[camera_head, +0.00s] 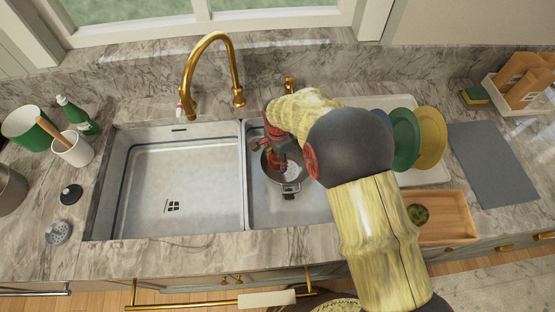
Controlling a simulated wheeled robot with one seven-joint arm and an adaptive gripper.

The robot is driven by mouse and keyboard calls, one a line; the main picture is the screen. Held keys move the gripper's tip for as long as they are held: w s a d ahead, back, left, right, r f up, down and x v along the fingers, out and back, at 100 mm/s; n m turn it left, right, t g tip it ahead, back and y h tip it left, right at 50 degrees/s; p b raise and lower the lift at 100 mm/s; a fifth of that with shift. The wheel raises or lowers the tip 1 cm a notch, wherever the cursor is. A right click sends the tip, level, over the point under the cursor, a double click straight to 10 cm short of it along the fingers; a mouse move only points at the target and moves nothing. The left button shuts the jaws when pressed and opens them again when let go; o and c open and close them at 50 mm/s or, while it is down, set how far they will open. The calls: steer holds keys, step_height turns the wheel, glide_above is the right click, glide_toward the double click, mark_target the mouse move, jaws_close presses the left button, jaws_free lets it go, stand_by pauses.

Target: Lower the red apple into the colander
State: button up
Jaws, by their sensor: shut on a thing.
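The metal colander (291,186) sits in the right, smaller sink basin, its perforated bottom partly in view. My gripper (277,160) points down over the colander's left part, and my arm's wrist covers some of that area. It is shut on the red apple (274,162), of which only a small red patch shows between the dark fingers. I cannot tell how far the apple is above the colander's bottom or whether it touches it.
The large left basin (180,190) is empty. A gold faucet (188,85) arches behind it. Right of the sink stand green and yellow plates (432,140) in a rack, a wooden box (455,215) and a grey mat (490,165). A white cup (75,152) stands left.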

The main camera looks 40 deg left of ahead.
steer(key=shift+f+b, duration=0.45)
steer(key=shift+f, duration=0.45)
stand_by(0.8)
steer(key=o, duration=1.3)
steer(key=shift+r, duration=0.1)
step_height(320, 180, up, 12)
steer(key=shift+f, duration=0.15)
